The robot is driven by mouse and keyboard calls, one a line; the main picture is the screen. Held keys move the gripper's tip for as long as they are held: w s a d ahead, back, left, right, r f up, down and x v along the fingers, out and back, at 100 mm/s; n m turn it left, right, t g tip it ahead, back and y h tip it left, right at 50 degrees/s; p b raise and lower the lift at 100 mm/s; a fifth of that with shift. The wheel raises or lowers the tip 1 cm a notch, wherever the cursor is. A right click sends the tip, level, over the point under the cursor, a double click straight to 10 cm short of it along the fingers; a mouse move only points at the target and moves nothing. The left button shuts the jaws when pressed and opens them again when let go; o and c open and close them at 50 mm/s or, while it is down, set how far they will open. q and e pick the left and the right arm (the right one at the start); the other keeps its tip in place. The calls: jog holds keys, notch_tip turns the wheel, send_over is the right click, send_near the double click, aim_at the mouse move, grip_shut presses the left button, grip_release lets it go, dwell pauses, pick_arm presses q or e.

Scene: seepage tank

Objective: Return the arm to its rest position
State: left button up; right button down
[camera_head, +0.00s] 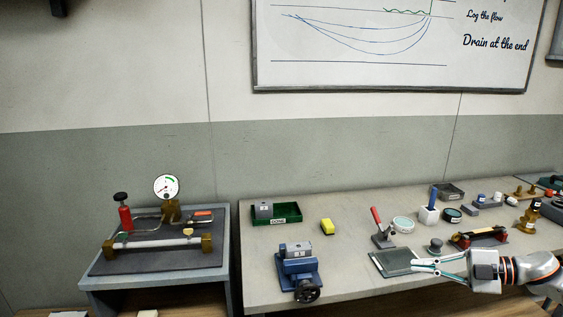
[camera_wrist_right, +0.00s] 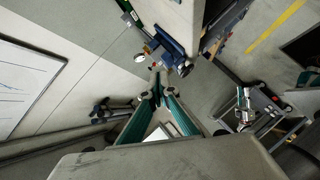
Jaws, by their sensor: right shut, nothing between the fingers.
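My right arm comes in from the lower right in the head view, with its gripper (camera_head: 414,267) pointing left. Its fingers are shut with nothing between them. In the picture the fingertips overlap the right part of a dark flat plate (camera_head: 390,262); I cannot tell how high above it they are. In the right wrist view the gripper's long green-edged fingers (camera_wrist_right: 157,92) come together near the middle. My left gripper is not in view.
A blue vise (camera_head: 298,272) holds a grey block. A gauge rig (camera_head: 150,240) stands on a separate left table.

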jog(key=s+a+f+m+t+h, duration=0.1)
jog(key=s+a+f+m+t, duration=0.25)
jog(key=a+f, duration=0.45)
jog(key=s+a+f+m+t, duration=0.2)
jog(key=a+f+m, duration=0.3)
jog(key=a, duration=0.5)
jog(key=s+a+f+m+g+h, duration=0.2)
jog(key=s+f+m+h, duration=0.6)
jog(key=s+f, duration=0.8)
jog(key=s+m+g, duration=0.1)
jog(key=s+m, duration=0.1)
jog(key=s, duration=0.2)
jog(key=shift+s+a+f+m+h, duration=0.15)
jog(key=shift+a+f+m+h, duration=0.15)
jog(key=shift+m+h, duration=0.1)
